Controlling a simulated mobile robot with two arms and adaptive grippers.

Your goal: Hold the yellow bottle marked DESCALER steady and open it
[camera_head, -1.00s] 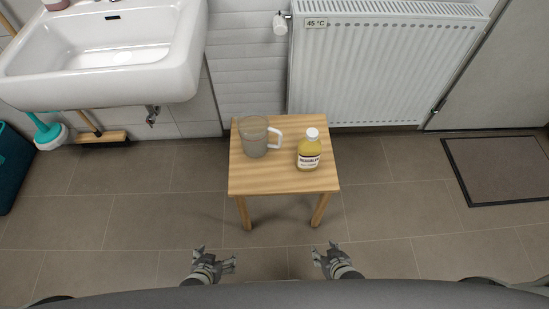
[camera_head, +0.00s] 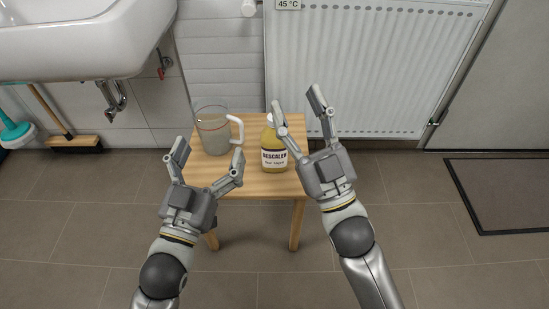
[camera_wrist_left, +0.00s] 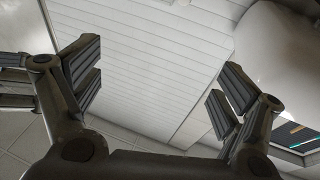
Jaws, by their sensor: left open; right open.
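The yellow bottle (camera_head: 273,153) with the DESCALER label stands upright on the right part of a small wooden stool. My left gripper (camera_head: 209,158) is open and empty, in front of the jug and left of the bottle.
A clear jug (camera_head: 213,133) with a white handle stands on the stool (camera_head: 264,185) left of the bottle. A white radiator (camera_head: 370,70) and a sink (camera_head: 80,40) are behind. A broom (camera_head: 74,143) leans at left. The floor around the stool is clear.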

